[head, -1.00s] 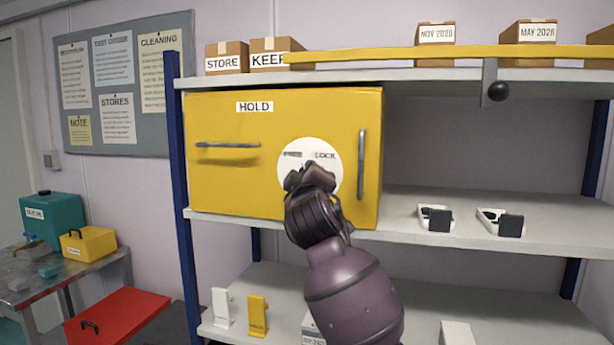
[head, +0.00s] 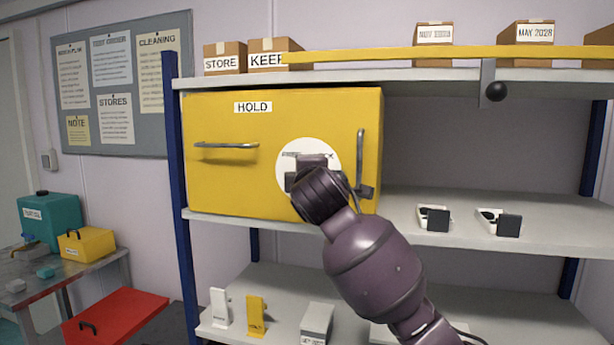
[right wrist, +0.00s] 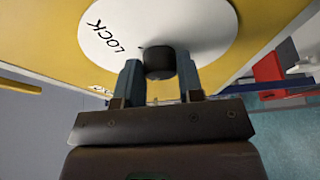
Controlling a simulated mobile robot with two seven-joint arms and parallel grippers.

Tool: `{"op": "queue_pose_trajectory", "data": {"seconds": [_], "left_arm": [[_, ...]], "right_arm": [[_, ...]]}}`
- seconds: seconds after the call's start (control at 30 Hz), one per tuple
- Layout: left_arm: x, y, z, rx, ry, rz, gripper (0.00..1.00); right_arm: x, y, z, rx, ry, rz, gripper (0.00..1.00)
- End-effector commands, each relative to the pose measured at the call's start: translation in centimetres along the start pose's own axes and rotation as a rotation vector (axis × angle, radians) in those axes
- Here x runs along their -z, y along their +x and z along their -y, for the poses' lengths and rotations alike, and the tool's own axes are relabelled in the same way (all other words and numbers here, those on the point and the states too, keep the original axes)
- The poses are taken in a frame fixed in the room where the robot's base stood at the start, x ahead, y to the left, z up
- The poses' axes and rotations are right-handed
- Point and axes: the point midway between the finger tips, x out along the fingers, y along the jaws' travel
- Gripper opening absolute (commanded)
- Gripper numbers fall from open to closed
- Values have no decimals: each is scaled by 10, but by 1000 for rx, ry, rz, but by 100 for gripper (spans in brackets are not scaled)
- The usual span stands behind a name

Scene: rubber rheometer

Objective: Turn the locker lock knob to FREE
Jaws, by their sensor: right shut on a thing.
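The yellow locker (head: 230,185) stands on the shelf, its front marked HOLD. A white round lock plate (head: 287,168) is on its right half; its wording is partly covered by my right gripper (head: 312,172). In the right wrist view the same plate (right wrist: 195,25) shows LOCK at its left. The dark lock knob (right wrist: 158,62) sits between the two fingers of my right gripper (right wrist: 159,75), which is shut on it. The knob is hidden in the head view, and which word it points to cannot be told. My left gripper is not in view.
A grey upright handle (head: 361,155) is close to the right of my right gripper. A sideways handle (head: 227,146) is at left. A yellow bar (head: 430,53) with a black ball (head: 496,91) below runs along the top shelf. The shelf right of the locker has free room.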

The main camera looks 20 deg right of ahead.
Motion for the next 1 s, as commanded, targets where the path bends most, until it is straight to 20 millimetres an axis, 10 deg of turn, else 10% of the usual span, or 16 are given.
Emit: {"op": "queue_pose_trajectory", "data": {"seconds": [0.43, 0.47, 0.6, 1.0], "left_arm": [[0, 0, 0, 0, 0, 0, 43], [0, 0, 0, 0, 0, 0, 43], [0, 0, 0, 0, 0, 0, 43], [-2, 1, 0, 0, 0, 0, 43]], "right_arm": [[0, 0, 0, 3, -12, 1, 11], [0, 0, 0, 3, -12, 1, 36], [0, 0, 0, 3, -11, 0, 58], [0, -6, 0, 2, -10, -1, 60]]}}
